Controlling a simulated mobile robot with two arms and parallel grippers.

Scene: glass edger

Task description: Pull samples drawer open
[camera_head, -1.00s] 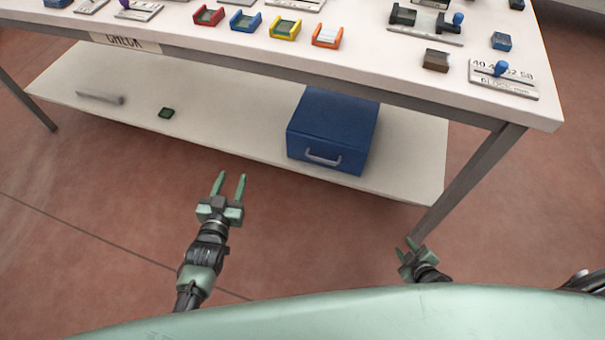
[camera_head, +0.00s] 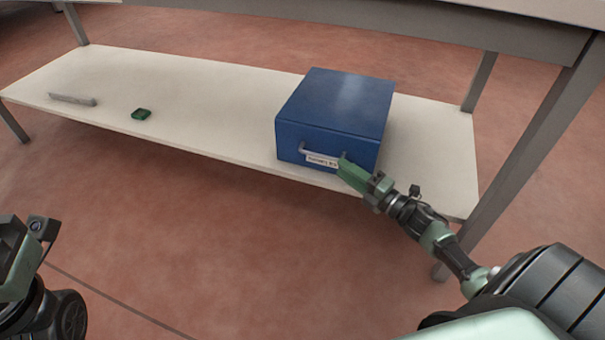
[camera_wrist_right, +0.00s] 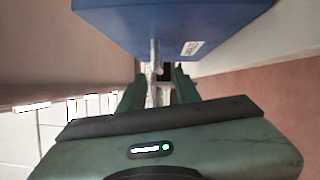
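The samples drawer is a blue box (camera_head: 340,100) on the lower shelf, with a grey bar handle (camera_head: 303,149) and a small white label on its front. The front looks flush with the body. My right gripper (camera_head: 353,174) is at the right end of the handle. In the right wrist view, the handle (camera_wrist_right: 153,78) lies between the open fingers of the right gripper (camera_wrist_right: 158,88), with gaps visible beside it. The blue front (camera_wrist_right: 165,25) is just ahead. Part of my left arm shows at the lower left edge; its fingers cannot be made out.
The tabletop overhangs above. The floor in front is clear.

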